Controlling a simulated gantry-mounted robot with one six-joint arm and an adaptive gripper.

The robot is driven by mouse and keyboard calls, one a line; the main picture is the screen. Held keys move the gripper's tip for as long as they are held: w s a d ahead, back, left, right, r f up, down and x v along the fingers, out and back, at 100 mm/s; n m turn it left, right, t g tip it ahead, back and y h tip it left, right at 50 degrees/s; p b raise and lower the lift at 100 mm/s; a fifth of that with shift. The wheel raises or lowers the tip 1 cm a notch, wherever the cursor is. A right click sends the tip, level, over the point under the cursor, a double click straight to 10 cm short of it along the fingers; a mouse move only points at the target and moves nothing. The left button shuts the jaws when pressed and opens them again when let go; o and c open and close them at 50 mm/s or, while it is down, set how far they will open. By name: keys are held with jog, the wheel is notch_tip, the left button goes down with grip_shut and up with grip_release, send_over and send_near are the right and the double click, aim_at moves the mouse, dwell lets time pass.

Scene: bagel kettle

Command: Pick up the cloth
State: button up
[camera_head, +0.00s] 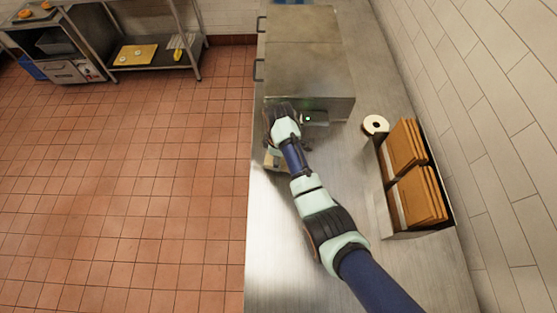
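My arm reaches from the lower right over the steel counter (285,265). Its wrist end is beside the front of a steel box-like appliance. My gripper is mostly hidden under the wrist and points down, so its fingers cannot be made out. A small tan item (270,161) lies at the counter's left edge just below the wrist, partly covered by the arm. I cannot tell whether it is the cloth or whether the gripper touches it. No other thing on this counter is clearly a cloth.
The steel appliance (308,65) blocks the counter's far end. A pale roll (375,124) and a metal holder (408,235) of brown packets (405,147) stand along the right wall. A shelf unit (200,45) with a yellow item (177,48) is at upper left. The near-left counter is clear.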

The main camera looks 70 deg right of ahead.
notch_tip(320, 180, up, 18)
jog(key=p, duration=0.8)
jog(key=shift+f, duration=0.2)
